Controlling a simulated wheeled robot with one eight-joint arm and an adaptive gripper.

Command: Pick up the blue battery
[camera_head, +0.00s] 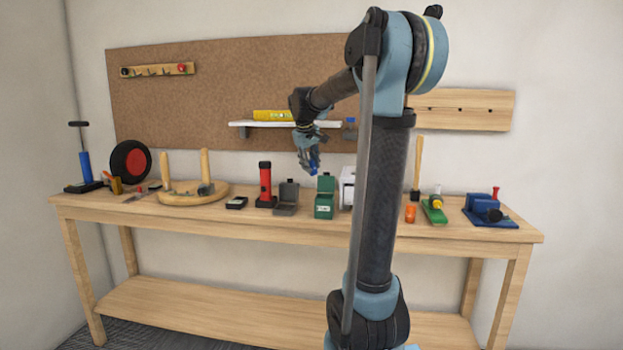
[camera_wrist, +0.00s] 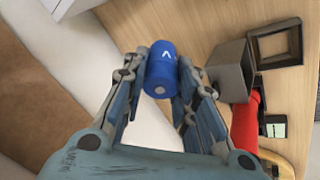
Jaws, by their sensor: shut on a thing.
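The blue battery (camera_wrist: 161,62) is a short blue cylinder with a white mark on its side and a pale round end. It is held between the two fingers of my gripper (camera_wrist: 160,85) in the wrist view. In the head view my gripper (camera_head: 312,160) is above the workbench (camera_head: 270,228), below the front of the wall shelf. A small patch of the blue battery (camera_head: 314,170) shows at the fingertips there. The battery appears clear of the bench top.
Below my gripper stand a grey open box (camera_head: 287,197), a green box (camera_head: 325,196) and a red flashlight (camera_head: 265,184). A white box (camera_head: 347,187) is partly behind my arm. The white shelf (camera_head: 270,124) bears a yellow level. A blue vise (camera_head: 487,210) stands at right.

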